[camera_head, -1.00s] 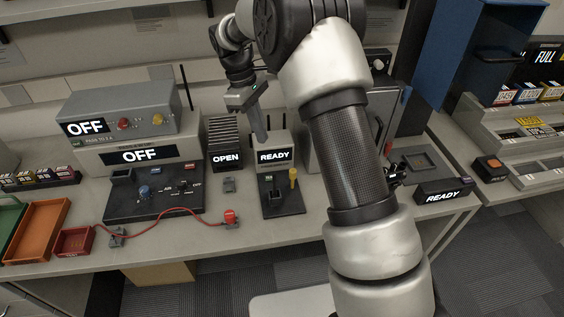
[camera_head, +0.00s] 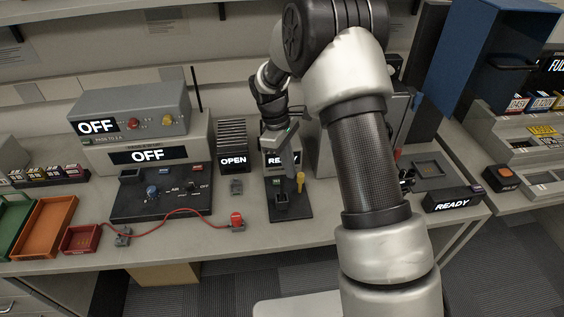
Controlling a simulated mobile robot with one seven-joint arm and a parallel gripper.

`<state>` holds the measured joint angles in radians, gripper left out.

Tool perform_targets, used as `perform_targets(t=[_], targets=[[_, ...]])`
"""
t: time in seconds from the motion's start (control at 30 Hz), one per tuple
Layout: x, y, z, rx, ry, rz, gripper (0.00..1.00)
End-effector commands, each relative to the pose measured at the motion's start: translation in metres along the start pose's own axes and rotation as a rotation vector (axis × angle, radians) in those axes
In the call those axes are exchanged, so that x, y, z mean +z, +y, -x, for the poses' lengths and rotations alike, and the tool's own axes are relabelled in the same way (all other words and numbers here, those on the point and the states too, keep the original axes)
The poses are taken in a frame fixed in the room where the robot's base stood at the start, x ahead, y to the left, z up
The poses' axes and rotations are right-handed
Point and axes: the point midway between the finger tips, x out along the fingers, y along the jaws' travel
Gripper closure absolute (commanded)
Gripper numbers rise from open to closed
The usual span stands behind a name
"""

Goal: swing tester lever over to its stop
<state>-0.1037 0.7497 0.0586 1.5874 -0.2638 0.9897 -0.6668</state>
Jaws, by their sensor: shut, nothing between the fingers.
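The tester is a small black base (camera_head: 293,211) with a grey upright display box behind it and a dark socket at the front. Its lever (camera_head: 300,181) has a yellow knob and stands upright at the base's right side. The tester's display (camera_head: 271,160) reads READY, with its right part hidden behind my gripper. My gripper (camera_head: 292,172) is shut and empty. It points down in front of the display, just left of and behind the yellow knob. I cannot tell whether it touches the lever.
A black rack (camera_head: 232,138) with an OPEN sign stands left of the tester. Farther left is a control panel (camera_head: 140,208) under two OFF displays. A red cable (camera_head: 180,212) lies along the front. My arm hides the bench right of the tester.

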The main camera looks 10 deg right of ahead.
Motion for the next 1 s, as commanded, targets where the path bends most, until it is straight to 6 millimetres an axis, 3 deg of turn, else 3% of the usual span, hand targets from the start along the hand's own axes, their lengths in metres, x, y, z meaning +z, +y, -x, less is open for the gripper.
perform_targets(t=[1.0], targets=[[0.0046, -0.0034, -0.0007, 0.085, 0.058, -0.023, 1.00]])
